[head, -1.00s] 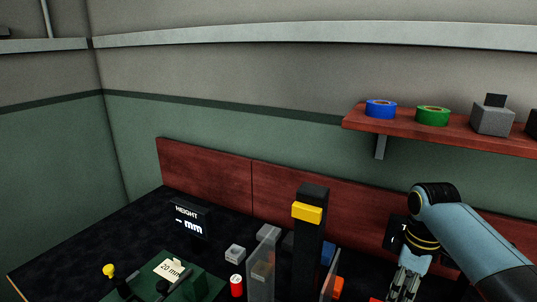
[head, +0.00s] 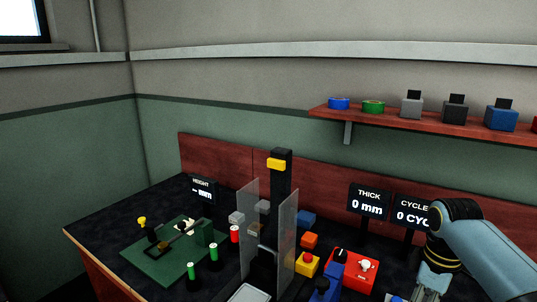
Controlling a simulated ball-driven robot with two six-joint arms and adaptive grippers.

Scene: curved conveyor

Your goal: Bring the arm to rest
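My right arm enters from the right in the head view, with its forearm pale blue and its wrist black with yellow rings. My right gripper (head: 428,290) points down at the bottom edge, over the right part of the bench. Its fingertips are cut off by the frame, so I cannot tell whether it is open or shut, and I see nothing held. My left gripper is not in view.
A dark bench (head: 95,215) carries a green plate (head: 150,262), clear upright panels (head: 287,225), a black column with a yellow block (head: 277,164), a red control box (head: 352,270) and coloured blocks. A wall shelf (head: 420,122) holds tapes and weights.

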